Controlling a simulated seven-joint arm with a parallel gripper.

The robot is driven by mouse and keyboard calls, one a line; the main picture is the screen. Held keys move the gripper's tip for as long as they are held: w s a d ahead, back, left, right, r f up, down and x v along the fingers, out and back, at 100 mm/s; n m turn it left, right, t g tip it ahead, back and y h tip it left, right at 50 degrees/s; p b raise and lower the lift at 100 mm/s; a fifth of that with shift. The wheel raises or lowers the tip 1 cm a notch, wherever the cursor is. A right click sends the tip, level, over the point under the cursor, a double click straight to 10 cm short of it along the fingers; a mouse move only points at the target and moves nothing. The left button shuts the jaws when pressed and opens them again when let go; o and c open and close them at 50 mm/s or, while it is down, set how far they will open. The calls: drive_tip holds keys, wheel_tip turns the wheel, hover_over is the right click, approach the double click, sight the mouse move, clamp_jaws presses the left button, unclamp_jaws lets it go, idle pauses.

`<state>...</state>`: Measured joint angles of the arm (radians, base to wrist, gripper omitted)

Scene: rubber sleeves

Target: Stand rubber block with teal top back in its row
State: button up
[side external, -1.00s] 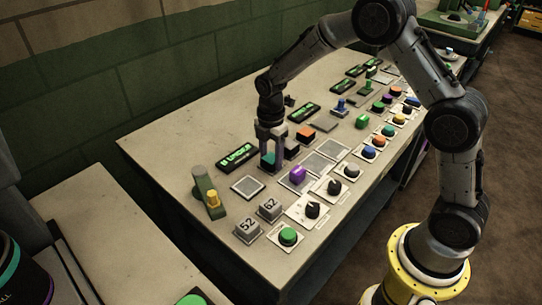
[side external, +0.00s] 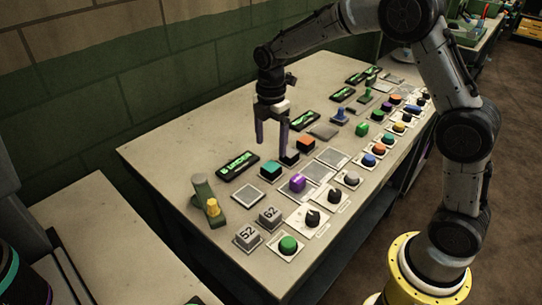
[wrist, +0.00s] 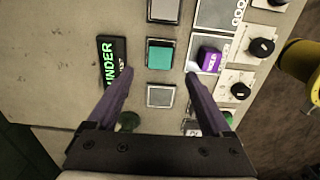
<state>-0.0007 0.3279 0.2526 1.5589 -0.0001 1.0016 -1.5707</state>
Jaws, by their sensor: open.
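The block's underside is hidden.
An empty square plate (side external: 247,194) lies nearer the front of the row. Knobs and coloured buttons line the bench's right edge. The bench's left side is clear.

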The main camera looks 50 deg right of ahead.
drive_tip(key=s+r+m+t, duration=0.3)
drive_tip(key=s+r+m, duration=0.7)
drive_tip(key=s+r, duration=0.4)
drive_tip(key=s+f+m+t, duration=0.2)
drive_tip(key=s+m, duration=0.6)
drive_tip(key=s, duration=0.6)
drive_tip(key=shift+f+t, duration=0.3)
drive_tip(key=shift+f, duration=0.2)
